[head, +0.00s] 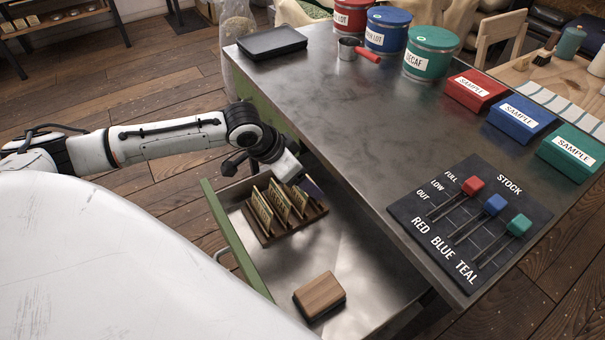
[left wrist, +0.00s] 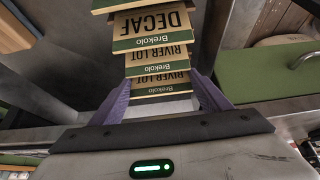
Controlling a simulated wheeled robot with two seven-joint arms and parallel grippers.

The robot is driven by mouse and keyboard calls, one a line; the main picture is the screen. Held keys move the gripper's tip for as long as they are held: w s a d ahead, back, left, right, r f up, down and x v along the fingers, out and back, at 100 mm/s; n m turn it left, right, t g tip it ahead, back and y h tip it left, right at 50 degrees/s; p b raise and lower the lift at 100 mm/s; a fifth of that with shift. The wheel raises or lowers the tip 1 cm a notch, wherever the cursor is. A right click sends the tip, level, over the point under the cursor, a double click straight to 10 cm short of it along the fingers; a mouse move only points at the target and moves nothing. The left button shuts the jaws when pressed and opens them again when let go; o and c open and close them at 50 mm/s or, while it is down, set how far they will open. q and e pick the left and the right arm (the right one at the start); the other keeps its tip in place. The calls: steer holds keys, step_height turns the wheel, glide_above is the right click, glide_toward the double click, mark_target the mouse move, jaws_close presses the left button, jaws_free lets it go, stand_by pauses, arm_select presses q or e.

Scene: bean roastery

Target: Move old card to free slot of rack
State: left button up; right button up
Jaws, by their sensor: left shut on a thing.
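The wooden rack (head: 262,236) stands in the open drawer and holds several cream cards (head: 262,212) upright in a row. My left gripper (head: 309,190) is at the rack's right end, with its purple fingers low. In the left wrist view the fingers (left wrist: 164,98) are shut on the nearest River Lot card (left wrist: 160,84), at its two side edges. Beyond it stand another River Lot card (left wrist: 157,57) and a Decaf card (left wrist: 152,24), lettering upside down. The held card's lower edge and the slots are hidden. My right gripper is out of view.
A wooden block (head: 320,294) lies in the drawer (head: 297,260), whose green front (head: 235,242) stands to the left. The steel counter (head: 370,120) overhangs close to my gripper's right. It carries a stock board (head: 421,211), sample boxes and tins. The drawer floor between rack and block is clear.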

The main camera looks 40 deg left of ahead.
arm_select(q)
steer(key=shift+f, duration=0.9)
stand_by(0.4)
steer(key=o, duration=1.1)
steer(key=v, duration=1)
steer(key=shift+r+p, duration=0.15)
steer(key=shift+p, duration=0.15)
steer(key=shift+a, duration=0.1)
